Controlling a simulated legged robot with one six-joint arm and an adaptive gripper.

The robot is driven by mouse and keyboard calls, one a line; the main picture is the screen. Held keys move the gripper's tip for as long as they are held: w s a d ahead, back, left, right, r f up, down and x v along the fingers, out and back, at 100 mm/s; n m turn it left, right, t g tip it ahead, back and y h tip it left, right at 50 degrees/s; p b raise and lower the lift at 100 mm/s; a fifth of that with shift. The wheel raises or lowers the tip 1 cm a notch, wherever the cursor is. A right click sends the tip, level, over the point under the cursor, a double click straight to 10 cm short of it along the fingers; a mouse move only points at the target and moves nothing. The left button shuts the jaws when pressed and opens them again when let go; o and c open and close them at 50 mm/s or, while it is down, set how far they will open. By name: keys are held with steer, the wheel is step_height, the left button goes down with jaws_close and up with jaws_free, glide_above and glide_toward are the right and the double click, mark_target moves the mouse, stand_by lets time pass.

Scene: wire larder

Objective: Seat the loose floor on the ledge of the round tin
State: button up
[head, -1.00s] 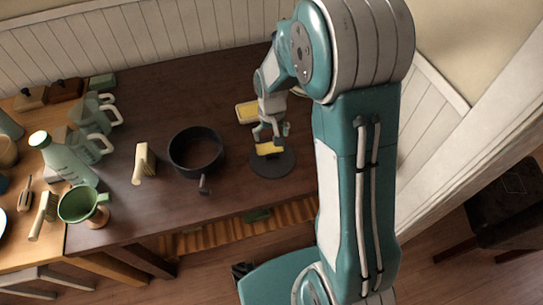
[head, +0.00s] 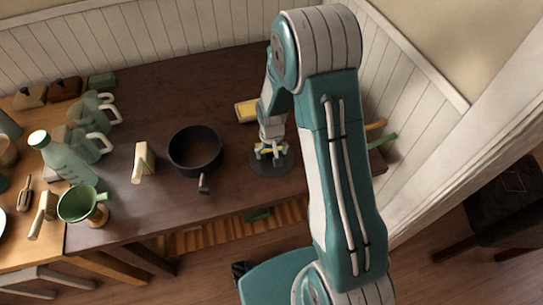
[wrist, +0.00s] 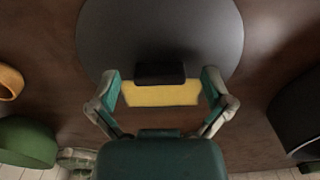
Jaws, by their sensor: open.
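The loose floor is a flat dark grey disc (head: 272,168) lying on the dark table, right of the round tin. It fills the top of the wrist view (wrist: 160,25), with a black block (wrist: 160,73) and a yellow strip (wrist: 160,94) at its lower part. My gripper (head: 270,151) is low over the disc's far part. In the wrist view its open fingers (wrist: 163,92) stand either side of the block and strip; contact cannot be told. The round tin (head: 196,150) is a dark open ring with a clasp at its front. Its inner ledge is not clear.
A yellow-topped box (head: 246,111) lies behind my gripper. A cream block (head: 144,162) stands left of the tin. A bottle (head: 66,162), jugs and a green funnel (head: 80,205) crowd the left. The table's front edge is close to the disc.

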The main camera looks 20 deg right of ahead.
steer(key=c, duration=1.3)
steer(key=shift+o, duration=0.2)
